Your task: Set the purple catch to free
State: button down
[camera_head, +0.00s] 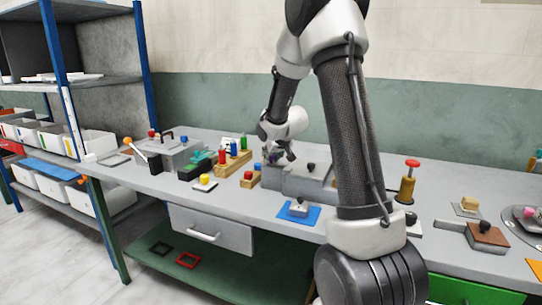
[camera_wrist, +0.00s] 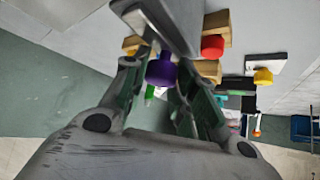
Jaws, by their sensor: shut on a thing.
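The purple catch (camera_wrist: 162,71) shows in the wrist view as a round purple knob at the end of a grey metal block (camera_wrist: 168,20). My gripper (camera_wrist: 160,66) has its fingers on either side of the knob and is shut on it. In the head view my gripper (camera_head: 277,158) is down at the left end of the grey block (camera_head: 305,182) on the bench. There the catch is mostly hidden by my gripper, and its exact setting cannot be told.
A black knob (camera_head: 311,165) stands on the grey block. Wooden blocks with coloured pegs (camera_head: 234,162) stand close to its left. A blue plate with a grey piece (camera_head: 299,211) lies in front. A red-topped plunger (camera_head: 408,180) stands to the right.

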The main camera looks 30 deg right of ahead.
jog(key=c, duration=1.1)
grip_release()
jog(key=shift+w+a+f, duration=0.1)
jog(key=shift+w, duration=0.05)
jog(key=shift+c, duration=0.2)
jog(key=v, duration=1.2)
